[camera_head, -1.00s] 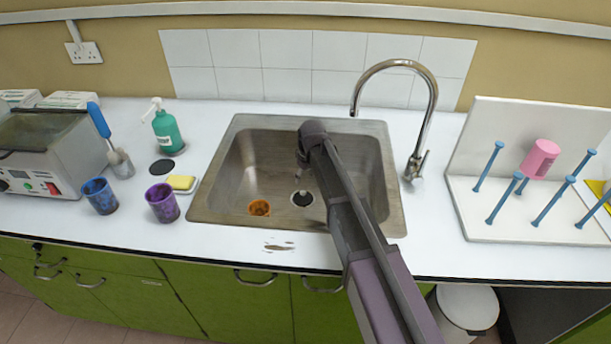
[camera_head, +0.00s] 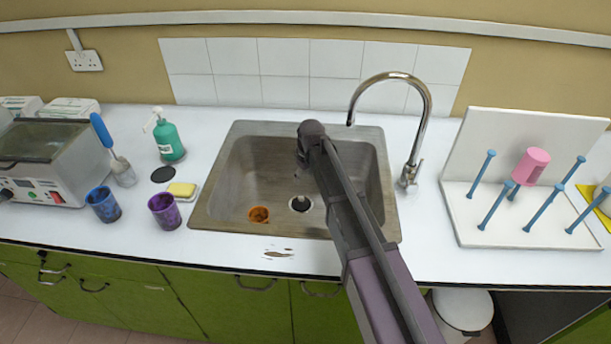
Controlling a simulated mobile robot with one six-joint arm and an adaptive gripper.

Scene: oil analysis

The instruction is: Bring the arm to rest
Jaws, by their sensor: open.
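My arm reaches up from the lower right over the sink (camera_head: 225,195). Its dark wrist bends down above the basin, with my gripper (camera_head: 300,168) below it, small and mostly hidden by the wrist. The gripper is open, and I see nothing held in it. It hangs above the basin, behind the drain (camera_head: 300,204) in the picture.
An orange cup (camera_head: 259,215) is in the sink. The tap (camera_head: 425,120) stands right of my wrist. A pegged rack (camera_head: 470,225) holds a pink cup (camera_head: 531,166). Blue (camera_head: 103,204) and purple (camera_head: 164,210) cups, a sponge (camera_head: 182,190) and a green bottle (camera_head: 168,140) stand left.

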